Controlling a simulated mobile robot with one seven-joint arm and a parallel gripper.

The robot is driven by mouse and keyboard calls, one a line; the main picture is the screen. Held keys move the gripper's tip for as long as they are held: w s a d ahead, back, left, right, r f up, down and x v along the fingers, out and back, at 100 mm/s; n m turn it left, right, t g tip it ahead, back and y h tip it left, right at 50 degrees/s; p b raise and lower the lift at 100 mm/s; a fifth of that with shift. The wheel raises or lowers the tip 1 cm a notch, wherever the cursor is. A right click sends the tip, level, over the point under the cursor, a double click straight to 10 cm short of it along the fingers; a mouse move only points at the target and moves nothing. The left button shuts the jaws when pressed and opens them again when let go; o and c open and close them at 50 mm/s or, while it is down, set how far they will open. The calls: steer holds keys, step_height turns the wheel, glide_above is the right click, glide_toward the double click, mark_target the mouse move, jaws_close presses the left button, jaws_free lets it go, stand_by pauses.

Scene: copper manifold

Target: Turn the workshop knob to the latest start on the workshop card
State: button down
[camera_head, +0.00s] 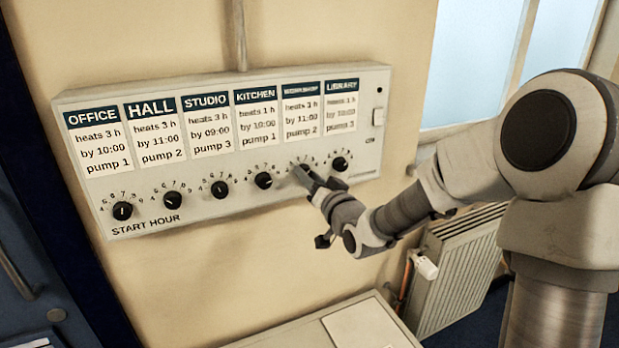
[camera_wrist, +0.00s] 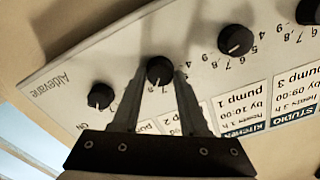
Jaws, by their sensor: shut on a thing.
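The workshop knob (camera_wrist: 160,70) is a round black dial, fifth from the left in the bottom row of the panel. In the wrist view it sits between the two fingertips of my gripper (camera_wrist: 160,76), which is shut on it. In the head view my gripper (camera_head: 303,172) reaches the panel from the lower right and hides most of this knob. Its pointer direction is not clear. The workshop card (camera_head: 302,117) above reads "heats 3 h", "by 11:00" and a pump line, apparently pump 2; in the wrist view my gripper partly covers it.
The library knob (camera_head: 340,164) is close on the right and the kitchen knob (camera_head: 263,180) on the left. The white panel (camera_head: 230,205) hangs on a beige wall. A radiator (camera_head: 455,270) and a white box top (camera_head: 330,322) are below.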

stand_by(0.4)
steer(key=shift+c, duration=2.2)
jaws_free()
steer(key=shift+s, duration=0.1)
